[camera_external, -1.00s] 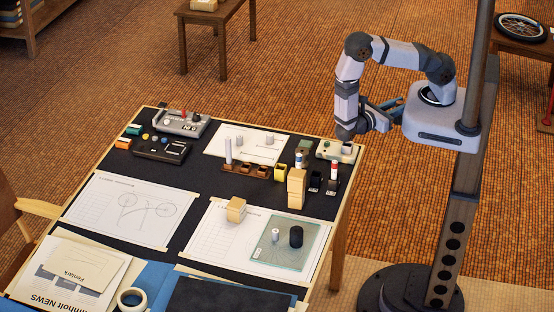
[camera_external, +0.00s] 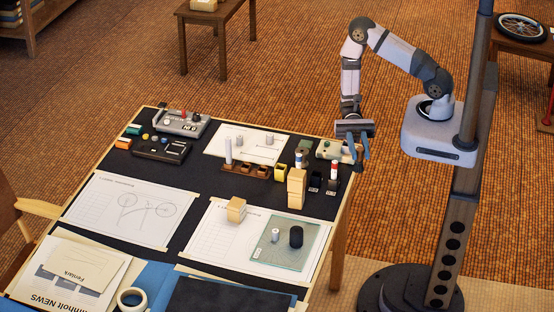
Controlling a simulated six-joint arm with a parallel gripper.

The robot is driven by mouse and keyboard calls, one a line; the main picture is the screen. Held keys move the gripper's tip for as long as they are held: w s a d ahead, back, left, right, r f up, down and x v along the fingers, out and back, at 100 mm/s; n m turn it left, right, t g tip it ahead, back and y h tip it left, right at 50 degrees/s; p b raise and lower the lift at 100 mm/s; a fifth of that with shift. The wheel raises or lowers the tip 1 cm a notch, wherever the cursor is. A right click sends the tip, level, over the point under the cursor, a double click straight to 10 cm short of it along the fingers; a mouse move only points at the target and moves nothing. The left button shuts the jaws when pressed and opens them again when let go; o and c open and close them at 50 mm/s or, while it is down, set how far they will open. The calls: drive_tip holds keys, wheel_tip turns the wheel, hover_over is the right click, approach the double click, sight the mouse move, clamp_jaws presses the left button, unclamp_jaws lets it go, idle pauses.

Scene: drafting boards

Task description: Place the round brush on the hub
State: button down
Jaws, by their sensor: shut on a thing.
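My gripper (camera_external: 358,152) points down just beyond the right edge of the table, beside the pale box. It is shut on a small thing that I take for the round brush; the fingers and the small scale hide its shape. I cannot tell for sure which thing is the hub. A black ribbed cylinder (camera_external: 296,237) and a smaller white cylinder (camera_external: 275,236) stand upright on a greenish clear plate (camera_external: 290,260) at the table's front right, apart from my gripper.
A tall wooden block stack (camera_external: 296,188) and a small wooden block (camera_external: 236,210) stand on the table. A brown holder row (camera_external: 245,169), a pale box (camera_external: 328,150) and a red-topped marker (camera_external: 333,170) are near my gripper. The drawing sheet (camera_external: 120,208) at left is clear.

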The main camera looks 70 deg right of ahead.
drive_tip(key=w+m+t+y+b, duration=0.1)
drive_tip(key=w+m+t+b, duration=0.1)
drive_tip(key=w+m+t, duration=0.35)
wheel_tip(320, 180, up, 4)
drive_tip(key=m+t+h+b, duration=0.3)
drive_tip(key=m+t+h, duration=0.35)
drive_tip(key=t, duration=0.75)
hover_over(302, 151)
drive_tip(key=m+y, duration=0.1)
drive_tip(key=shift+g, duration=0.25)
drive_tip(key=shift+d+f, duration=0.1)
drive_tip(key=shift+f, duration=4.85)
drive_tip(key=shift+f+b, duration=0.15)
drive_tip(key=shift+b, duration=0.15)
drive_tip(key=c, duration=1.5)
unclamp_jaws()
